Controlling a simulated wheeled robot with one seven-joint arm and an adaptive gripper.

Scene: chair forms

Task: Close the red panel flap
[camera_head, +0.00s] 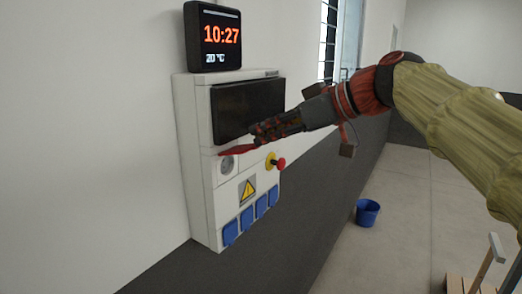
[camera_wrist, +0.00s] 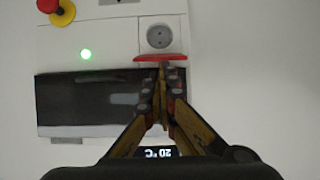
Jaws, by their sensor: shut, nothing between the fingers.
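The red panel flap (camera_head: 237,151) stands out from the white wall panel (camera_head: 199,130), just above a round grey socket (camera_head: 226,165) that is uncovered. In the wrist view the flap (camera_wrist: 160,57) shows nearly edge-on as a thin red strip beside the socket (camera_wrist: 158,36). My gripper (camera_head: 256,134) is shut and empty, reaching in from the right in front of the panel, close above the flap. In the wrist view my gripper's fingertips (camera_wrist: 163,68) come right up to the strip; I cannot tell whether they touch it.
A dark window (camera_head: 245,105) lies above the flap, partly behind my gripper. A red stop button (camera_head: 280,164) on yellow sticks out right of the socket. Blue socket covers (camera_head: 247,217) line the bottom. A clock (camera_head: 213,38) stands on top. A blue bucket (camera_head: 367,212) is on the floor.

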